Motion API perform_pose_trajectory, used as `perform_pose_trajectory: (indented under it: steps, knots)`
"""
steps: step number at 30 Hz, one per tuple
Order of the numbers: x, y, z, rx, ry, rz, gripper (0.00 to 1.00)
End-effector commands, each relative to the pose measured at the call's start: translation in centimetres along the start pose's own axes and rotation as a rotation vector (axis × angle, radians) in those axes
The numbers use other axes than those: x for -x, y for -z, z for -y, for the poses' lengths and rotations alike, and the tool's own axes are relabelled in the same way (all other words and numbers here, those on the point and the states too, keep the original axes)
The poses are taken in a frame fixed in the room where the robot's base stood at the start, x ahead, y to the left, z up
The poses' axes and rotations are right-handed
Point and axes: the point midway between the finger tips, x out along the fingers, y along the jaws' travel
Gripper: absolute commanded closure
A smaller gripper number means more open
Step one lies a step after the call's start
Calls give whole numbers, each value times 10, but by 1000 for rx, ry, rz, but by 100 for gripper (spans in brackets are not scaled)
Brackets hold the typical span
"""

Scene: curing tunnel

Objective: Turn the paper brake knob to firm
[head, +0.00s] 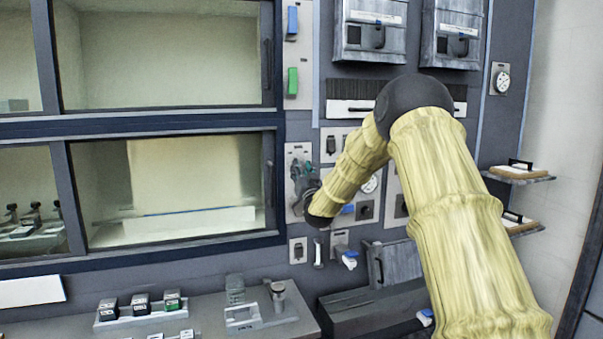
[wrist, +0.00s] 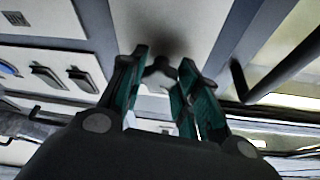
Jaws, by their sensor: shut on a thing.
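My gripper (head: 303,184) reaches the narrow light panel (head: 293,152) beside the lower window in the head view. In the wrist view its two dark green fingers (wrist: 160,84) are closed around a small dark knob (wrist: 159,67) on a pale plate. The fingers and their shadow hide much of the knob. Its pointer and any setting marks cannot be read, so I cannot tell which way it is turned or read a label naming it as the paper brake.
A blue switch (head: 292,20) and a green switch (head: 292,81) sit above on the same column. Other control plates (head: 367,210) crowd the right side, partly behind my arm. A window handle (head: 268,184) stands close on the left. A bench (head: 200,310) with small blocks lies below.

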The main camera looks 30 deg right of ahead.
Motion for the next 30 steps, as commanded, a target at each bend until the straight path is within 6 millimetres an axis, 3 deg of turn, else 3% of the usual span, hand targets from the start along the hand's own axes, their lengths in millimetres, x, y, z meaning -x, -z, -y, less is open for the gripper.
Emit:
perform_pose_trajectory:
  steps: [30]
  knots:
    - [0, 0, 3, -821, -341, -2, 92]
